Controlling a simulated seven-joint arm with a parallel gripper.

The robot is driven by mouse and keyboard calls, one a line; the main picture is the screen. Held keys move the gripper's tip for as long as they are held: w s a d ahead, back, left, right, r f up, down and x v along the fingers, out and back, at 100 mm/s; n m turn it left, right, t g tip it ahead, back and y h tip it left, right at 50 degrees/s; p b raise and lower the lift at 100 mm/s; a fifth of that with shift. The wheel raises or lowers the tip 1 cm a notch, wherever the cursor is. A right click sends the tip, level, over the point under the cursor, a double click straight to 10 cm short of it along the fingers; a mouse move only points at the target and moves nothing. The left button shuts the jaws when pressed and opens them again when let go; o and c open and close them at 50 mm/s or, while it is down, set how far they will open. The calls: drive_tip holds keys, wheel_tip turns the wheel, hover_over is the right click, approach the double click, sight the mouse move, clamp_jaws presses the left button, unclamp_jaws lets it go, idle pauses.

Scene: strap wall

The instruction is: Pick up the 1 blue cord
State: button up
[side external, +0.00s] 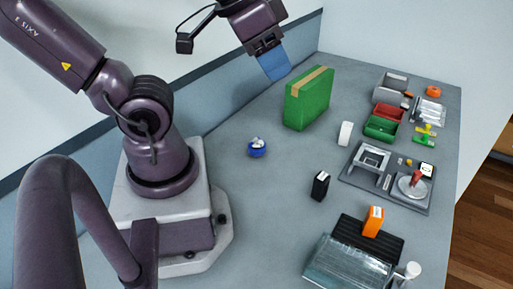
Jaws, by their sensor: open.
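A small round blue item (257,149) with white bits on top lies on the grey table, left of the green box. It may be the blue cord in a coil, but it is too small to tell. My gripper (272,63) is at the top middle, high above the table and apart from the round item. A flat blue piece shows at its end, and I cannot make out the separate fingers. The gripper is open and nothing is clearly held.
A tall green box (309,99) stands near my gripper. A white roll (345,133), a black box (320,186) and an orange box (373,221) stand nearby. Trays and bins (383,128) fill the right side. The table around the round item is clear.

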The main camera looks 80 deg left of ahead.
drive_tip(key=o, duration=0.8)
